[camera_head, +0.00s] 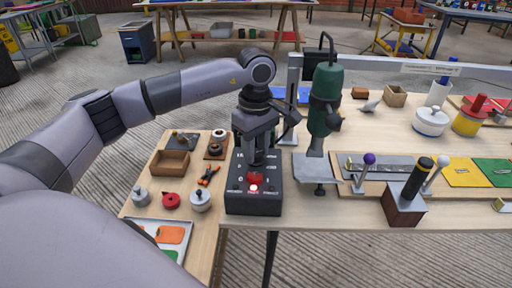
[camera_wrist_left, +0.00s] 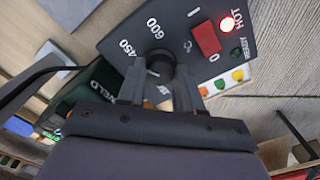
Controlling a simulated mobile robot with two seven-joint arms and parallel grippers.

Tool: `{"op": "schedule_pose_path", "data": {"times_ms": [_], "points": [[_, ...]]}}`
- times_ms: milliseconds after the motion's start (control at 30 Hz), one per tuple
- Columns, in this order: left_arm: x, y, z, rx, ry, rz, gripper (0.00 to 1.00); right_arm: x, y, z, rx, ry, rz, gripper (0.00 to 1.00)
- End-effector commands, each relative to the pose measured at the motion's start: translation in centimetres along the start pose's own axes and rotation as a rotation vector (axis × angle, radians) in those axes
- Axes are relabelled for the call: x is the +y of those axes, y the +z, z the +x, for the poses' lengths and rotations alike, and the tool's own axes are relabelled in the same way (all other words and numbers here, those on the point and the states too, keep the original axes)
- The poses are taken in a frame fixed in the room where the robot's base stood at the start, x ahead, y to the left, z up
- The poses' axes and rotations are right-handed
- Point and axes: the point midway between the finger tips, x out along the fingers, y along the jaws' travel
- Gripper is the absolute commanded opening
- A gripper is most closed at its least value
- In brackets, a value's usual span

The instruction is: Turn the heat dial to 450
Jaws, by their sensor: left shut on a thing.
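The heat dial (camera_wrist_left: 160,63) is a dark round knob on a dark control box (camera_head: 240,200). The box face (camera_wrist_left: 188,12) also shows in the left wrist view, with the numbers 600 and 450 beside the dial. My left gripper (camera_head: 260,162) reaches down onto the box, and its two fingers (camera_wrist_left: 160,85) are shut on the dial, one on each side. The dial's pointer is not clear, so its setting cannot be told. A red switch (camera_wrist_left: 206,38) and a lit red HOT lamp (camera_wrist_left: 227,25) are on the box. My right gripper is not in view.
A green tool on a stand (camera_head: 324,100) is close to the right of the box. A wooden tray (camera_head: 170,163), red pot (camera_head: 171,200) and orange-handled pliers (camera_head: 208,175) lie to the left. A black-topped post (camera_head: 419,178) stands farther right.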

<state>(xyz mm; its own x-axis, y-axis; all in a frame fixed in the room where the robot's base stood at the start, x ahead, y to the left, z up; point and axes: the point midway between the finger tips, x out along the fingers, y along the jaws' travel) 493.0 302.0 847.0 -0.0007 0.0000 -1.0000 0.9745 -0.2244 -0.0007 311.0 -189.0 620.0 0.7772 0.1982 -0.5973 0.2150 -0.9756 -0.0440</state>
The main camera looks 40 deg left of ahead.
Motion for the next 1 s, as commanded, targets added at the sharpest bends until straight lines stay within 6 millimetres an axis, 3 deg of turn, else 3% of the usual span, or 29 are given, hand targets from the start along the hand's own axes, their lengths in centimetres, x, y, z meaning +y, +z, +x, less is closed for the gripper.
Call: {"op": "schedule_pose_path", "data": {"times_ms": [433,467,533,833,1000], "points": [[0.1,-0.1,-0.2,0.001,0.003,0.008,0.05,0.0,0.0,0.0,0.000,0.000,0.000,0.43],[0.1,-0.1,-0.2,0.001,0.003,0.008,0.38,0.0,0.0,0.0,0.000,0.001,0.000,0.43],[0.1,-0.1,-0.1,0.001,0.003,0.007,0.60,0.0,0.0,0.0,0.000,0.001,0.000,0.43],[0.0,0.0,-0.2,0.000,0.002,0.008,0.60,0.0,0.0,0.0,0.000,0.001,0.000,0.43],[0.1,0.0,-2.0,0.000,0.004,0.009,0.60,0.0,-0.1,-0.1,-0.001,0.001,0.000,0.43]]}}
